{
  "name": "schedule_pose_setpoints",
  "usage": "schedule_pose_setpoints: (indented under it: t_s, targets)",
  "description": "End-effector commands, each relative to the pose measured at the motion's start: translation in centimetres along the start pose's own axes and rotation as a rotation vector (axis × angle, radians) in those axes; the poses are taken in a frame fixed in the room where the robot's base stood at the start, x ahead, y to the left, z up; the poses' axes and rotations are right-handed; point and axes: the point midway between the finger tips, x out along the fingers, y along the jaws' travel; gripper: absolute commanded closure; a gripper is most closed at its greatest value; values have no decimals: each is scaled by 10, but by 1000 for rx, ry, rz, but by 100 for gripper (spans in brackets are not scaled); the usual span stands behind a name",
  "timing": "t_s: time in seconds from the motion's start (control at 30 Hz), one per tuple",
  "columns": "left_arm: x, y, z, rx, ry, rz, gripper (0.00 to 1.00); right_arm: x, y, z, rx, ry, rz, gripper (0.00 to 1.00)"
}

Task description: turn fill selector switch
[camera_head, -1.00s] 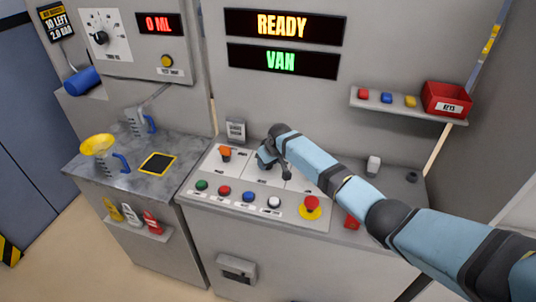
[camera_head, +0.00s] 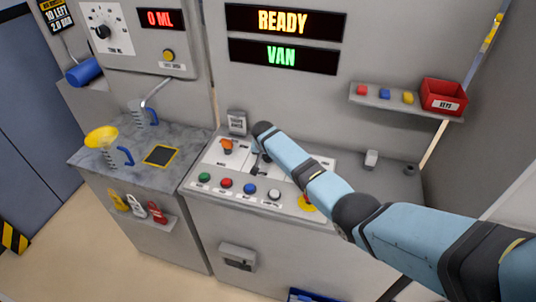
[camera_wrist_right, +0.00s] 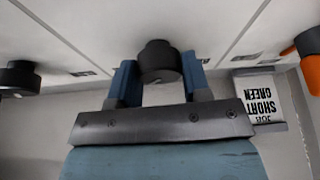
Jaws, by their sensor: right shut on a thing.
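My right gripper (camera_head: 262,168) is at the control panel (camera_head: 318,165), and my forearm hides most of it in the head view. In the right wrist view the two blue fingers of the gripper (camera_wrist_right: 160,82) are on either side of a round black selector knob (camera_wrist_right: 158,58) and shut on it. Another dark knob (camera_wrist_right: 18,78) stands at the left of that view. An orange switch (camera_wrist_right: 308,45) stands at the right, and it also shows in the head view (camera_head: 227,146). I cannot read the knob's label or pointer. My left gripper is not in view.
Green (camera_head: 204,177), red (camera_head: 227,183), blue and white buttons line the panel front. A yellow-based button (camera_head: 307,203) is partly behind my arm. Displays read READY (camera_head: 284,22) and VAN (camera_head: 282,57). A marble counter (camera_head: 190,142) with jugs is at left; a key shelf (camera_head: 395,102) is at right.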

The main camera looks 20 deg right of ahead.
Motion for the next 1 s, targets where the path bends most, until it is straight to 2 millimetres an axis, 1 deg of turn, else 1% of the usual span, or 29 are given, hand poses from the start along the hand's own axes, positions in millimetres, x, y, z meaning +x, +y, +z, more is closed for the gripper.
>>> schedule_pose_setpoints:
  t_s: [0.3, 0.77, 0.8, 0.87, 0.9, 1.0]
  targets:
    - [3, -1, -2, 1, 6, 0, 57, -1, -1, -1, 85, 1, 35, 80]
    - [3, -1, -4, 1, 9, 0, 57, -1, 0, -1, 96, 1, 39, 80]
    - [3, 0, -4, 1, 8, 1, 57, -1, 0, -1, 96, 1, 39, 52]
    - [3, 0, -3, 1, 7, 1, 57, -1, 0, -1, 96, 1, 39, 38]
    - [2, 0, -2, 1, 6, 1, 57, -1, 0, -1, 96, 1, 39, 33]
    - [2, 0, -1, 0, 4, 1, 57, 0, 0, -1, 96, 1, 39, 33]
